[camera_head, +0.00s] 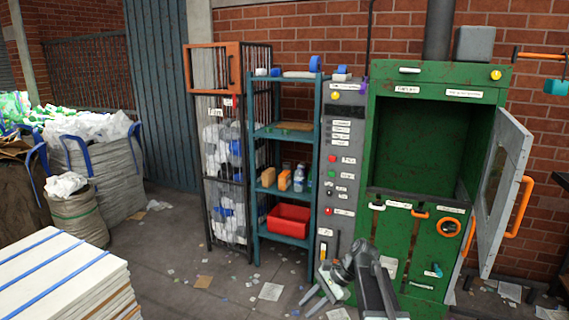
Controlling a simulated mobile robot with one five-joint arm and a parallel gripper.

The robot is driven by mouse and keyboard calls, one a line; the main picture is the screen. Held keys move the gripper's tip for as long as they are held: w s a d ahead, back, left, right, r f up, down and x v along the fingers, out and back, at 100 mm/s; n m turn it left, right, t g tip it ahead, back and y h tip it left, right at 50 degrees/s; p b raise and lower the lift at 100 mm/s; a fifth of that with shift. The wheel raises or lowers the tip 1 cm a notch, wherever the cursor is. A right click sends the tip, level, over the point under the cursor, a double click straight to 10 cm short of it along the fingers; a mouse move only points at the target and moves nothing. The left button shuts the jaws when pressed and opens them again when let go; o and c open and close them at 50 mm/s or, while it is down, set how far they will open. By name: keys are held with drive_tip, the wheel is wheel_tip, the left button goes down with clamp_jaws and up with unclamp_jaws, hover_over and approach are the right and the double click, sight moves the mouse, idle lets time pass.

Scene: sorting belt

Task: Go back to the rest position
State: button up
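My gripper (310,304) is low in the picture, in front of the green machine (400,240) and the grey control panel. Its fingers point down and to the left and look spread apart, with nothing seen between them. My dark arm rises from the bottom edge and bends over to it. The floor with paper scraps shows behind the fingers.
The green machine's grey door (499,195) stands open at right. A blue shelf (253,190) holds a red bin (289,220) and bottles. A wire cage (222,165) stands beside it. Stacked boards (60,280) fill the lower left, with filled sacks (108,170) behind. Open floor lies between.

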drive_tip(key=s+a+f+n+h, duration=0.1)
drive_tip(key=s+f+n+h, duration=0.2)
drive_tip(key=s, duration=0.3)
drive_tip(key=s+d+f+n+h, duration=0.1)
drive_tip(key=s+d+n+h, duration=0.1)
drive_tip(key=d+n, duration=0.2)
drive_tip(key=s+d+f+n+t+h, duration=0.1)
drive_tip(key=s+d+n+h, duration=0.1)
drive_tip(key=d+n, duration=0.2)
drive_tip(key=shift+d+f+n+h, duration=0.35)
drive_tip(key=shift+d+n+h, duration=0.05)
drive_tip(key=shift+d, duration=0.65)
